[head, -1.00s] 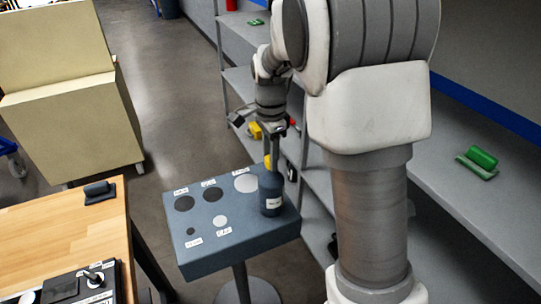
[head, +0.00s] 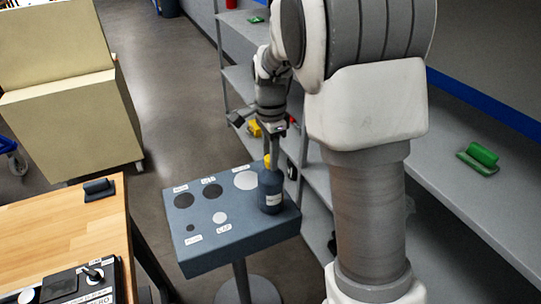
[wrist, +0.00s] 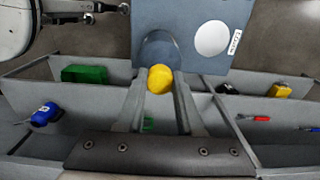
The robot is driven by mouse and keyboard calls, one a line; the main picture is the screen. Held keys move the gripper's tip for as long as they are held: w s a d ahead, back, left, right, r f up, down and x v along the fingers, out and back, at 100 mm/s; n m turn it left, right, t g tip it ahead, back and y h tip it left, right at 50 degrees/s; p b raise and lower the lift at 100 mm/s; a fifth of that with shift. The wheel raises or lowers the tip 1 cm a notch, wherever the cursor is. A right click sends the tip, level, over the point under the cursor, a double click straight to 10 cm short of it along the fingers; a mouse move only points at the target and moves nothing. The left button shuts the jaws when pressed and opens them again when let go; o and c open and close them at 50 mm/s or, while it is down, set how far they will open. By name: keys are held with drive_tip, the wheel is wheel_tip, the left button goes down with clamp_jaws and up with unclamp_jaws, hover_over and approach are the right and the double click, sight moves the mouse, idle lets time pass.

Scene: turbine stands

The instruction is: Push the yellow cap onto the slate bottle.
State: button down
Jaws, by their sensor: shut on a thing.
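The slate bottle (head: 271,193) stands upright on the right part of the blue-grey stand (head: 247,210). My gripper (head: 271,160) points down above the bottle and is shut on the yellow cap (head: 267,161). The cap is at the bottle's mouth; whether it is seated or just above cannot be told. In the wrist view the cap (wrist: 160,78) sits between the two fingertips, with the bottle's dark rounded body (wrist: 160,47) beyond it. The cap hides the bottle's neck there.
The stand top has several dark and pale discs with labels. A wooden table (head: 60,235) with a dark panel is at the left. Grey shelves (head: 470,215) at the right hold a green object (head: 479,158). Bins with small items show in the wrist view.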

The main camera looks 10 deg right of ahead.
drive_tip(key=shift+s+f, duration=0.15)
drive_tip(key=shift+f, duration=0.2)
drive_tip(key=shift+f, duration=0.25)
drive_tip(key=c, duration=0.7)
unclamp_jaws()
drive_tip(key=shift+c, duration=0.2)
drive_tip(key=shift+o, duration=1.4)
drive_tip(key=shift+r, duration=0.1)
drive_tip(key=shift+o, duration=0.2)
drive_tip(key=shift+o, duration=0.6)
drive_tip(key=shift+r, duration=0.1)
